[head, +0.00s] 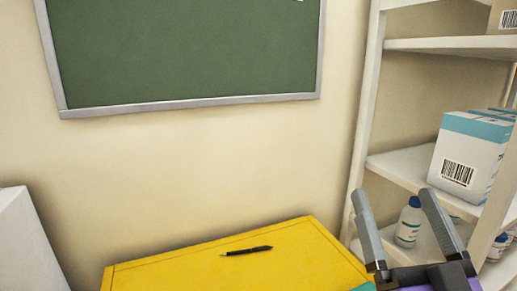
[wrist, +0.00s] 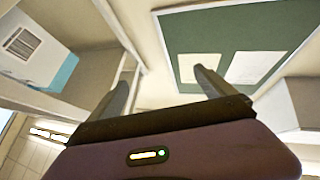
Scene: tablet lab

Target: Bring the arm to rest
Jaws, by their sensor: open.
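My gripper (head: 402,218) is at the lower right of the head view, its two grey fingers pointing up and spread apart. Nothing is between them. It stands in front of the white shelf unit and at the right edge of the yellow surface. In the wrist view my gripper (wrist: 165,85) is also open and empty, with the wall and green board beyond its fingers. Most of my arm is out of the head view.
A black pen (head: 246,251) lies on the yellow surface (head: 190,272). The white shelf unit (head: 400,165) holds a barcoded box (head: 468,160) and a bottle (head: 409,222) close to my gripper. A green board (head: 185,50) hangs on the wall. A white block (head: 25,245) stands at left.

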